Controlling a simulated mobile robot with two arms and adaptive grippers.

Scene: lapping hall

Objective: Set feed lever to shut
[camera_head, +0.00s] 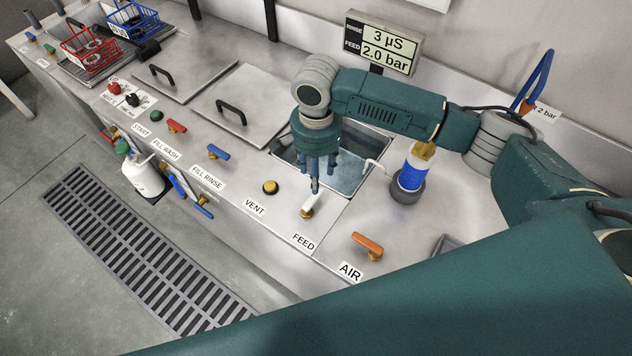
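The feed lever (311,202) has a white handle on a brass base. It stands on the steel counter just behind the FEED label (303,242). Its handle points back and slightly right, toward the open basin. My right gripper (315,187) hangs fingers-down right at the far end of the handle. The fingers look close together there, but I cannot tell whether they touch or grip the handle. My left gripper is not in view.
The orange AIR lever (367,243) stands to the right, the brass VENT knob (270,187) to the left. A blue-banded bottle (412,176) stands beside the open basin (362,160). A display (384,45) reads 3 µS and 2.0 bar. A floor grate (140,255) lies front left.

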